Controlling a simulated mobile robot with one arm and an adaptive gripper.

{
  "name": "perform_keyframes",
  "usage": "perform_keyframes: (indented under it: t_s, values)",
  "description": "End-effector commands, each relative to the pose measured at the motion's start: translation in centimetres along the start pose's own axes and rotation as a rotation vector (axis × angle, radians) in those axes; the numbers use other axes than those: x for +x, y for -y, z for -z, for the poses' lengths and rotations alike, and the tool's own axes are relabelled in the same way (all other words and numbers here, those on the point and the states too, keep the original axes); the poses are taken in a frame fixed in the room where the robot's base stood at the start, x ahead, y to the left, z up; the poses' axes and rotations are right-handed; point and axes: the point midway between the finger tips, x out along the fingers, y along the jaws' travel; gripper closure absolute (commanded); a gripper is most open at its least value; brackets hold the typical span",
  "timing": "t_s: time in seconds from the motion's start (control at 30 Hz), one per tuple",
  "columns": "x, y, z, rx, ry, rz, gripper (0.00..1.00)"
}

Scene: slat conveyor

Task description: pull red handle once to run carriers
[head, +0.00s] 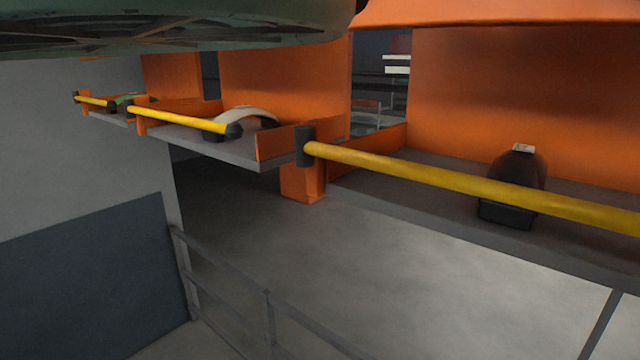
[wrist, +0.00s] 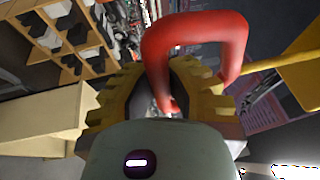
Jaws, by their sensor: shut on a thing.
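The red handle (wrist: 192,32) is a thick bent loop in the upper middle of the wrist view. One end of the loop runs down between the fingers of my gripper (wrist: 168,80). The ridged yellow fingers are shut on that end, and they hide part of it. The handle and my gripper do not show in the head view. There, the carriers stand in a row with orange panels (head: 285,75), grey trays (head: 200,143) and yellow bars across their fronts. The nearest yellow bar (head: 450,182) is at right.
A dark object with a pale top (head: 517,178) sits on the nearest tray, and a pale curved object (head: 250,114) on the one behind. A grey railing (head: 268,310) stands below. In the wrist view, wooden shelves (wrist: 60,40) are at upper left and a yellow panel (wrist: 300,65) at right.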

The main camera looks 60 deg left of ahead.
Motion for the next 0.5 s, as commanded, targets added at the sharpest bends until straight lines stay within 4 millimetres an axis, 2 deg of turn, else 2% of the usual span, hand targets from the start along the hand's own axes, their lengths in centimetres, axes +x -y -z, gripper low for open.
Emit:
perform_keyframes:
  t_s: [0.17, 0.5]
  values:
    - [0.0, 0.5, 0.1, 0.002, -0.002, -0.005, 1.00]
    - [0.5, 3.8, 0.1, 0.002, -0.004, -0.005, 1.00]
